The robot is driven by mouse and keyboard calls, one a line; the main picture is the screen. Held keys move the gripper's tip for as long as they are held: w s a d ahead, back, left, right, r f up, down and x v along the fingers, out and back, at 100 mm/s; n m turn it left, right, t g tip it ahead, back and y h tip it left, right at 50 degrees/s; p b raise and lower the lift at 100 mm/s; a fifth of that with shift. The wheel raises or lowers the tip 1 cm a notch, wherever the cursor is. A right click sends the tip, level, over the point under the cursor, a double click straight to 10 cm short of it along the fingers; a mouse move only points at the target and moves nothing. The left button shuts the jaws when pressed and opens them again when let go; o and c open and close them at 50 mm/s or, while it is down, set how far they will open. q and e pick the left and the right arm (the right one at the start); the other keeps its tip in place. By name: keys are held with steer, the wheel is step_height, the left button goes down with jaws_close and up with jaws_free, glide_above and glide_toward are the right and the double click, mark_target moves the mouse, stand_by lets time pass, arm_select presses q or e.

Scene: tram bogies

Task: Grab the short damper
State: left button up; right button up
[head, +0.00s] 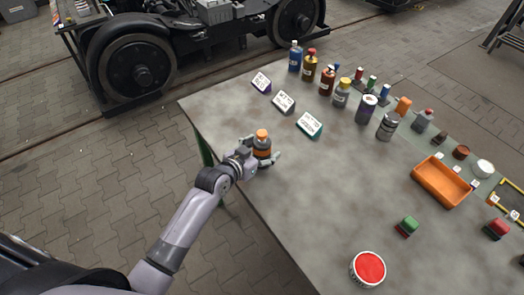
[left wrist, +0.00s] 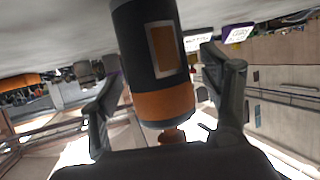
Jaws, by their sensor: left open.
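A short dark cylinder with an orange band and an orange top (head: 262,146) stands upright near the left edge of the table; it looks like the short damper, though I cannot read a name on it. My left gripper (head: 264,155) is at this cylinder, with its fingers spread on either side. In the left wrist view, which is upside down, the cylinder (left wrist: 155,60) stands between the two open fingers (left wrist: 165,95), with visible gaps at both sides. My right gripper is not in view.
The grey table (head: 240,110) holds several small label signs (head: 284,102) and a row of bottles and cans (head: 341,93) toward the back. An orange tray (head: 441,182), a red-topped tin (head: 368,268) and a green-red block (head: 407,226) stand to the right. The table's middle is clear.

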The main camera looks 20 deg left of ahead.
arm_select(q)
steer(key=shift+w+d+f, duration=0.1)
steer(key=shift+w+f, duration=0.05)
steer(key=shift+w, duration=0.15)
steer(key=shift+s, duration=0.1)
steer(key=c, duration=1.3)
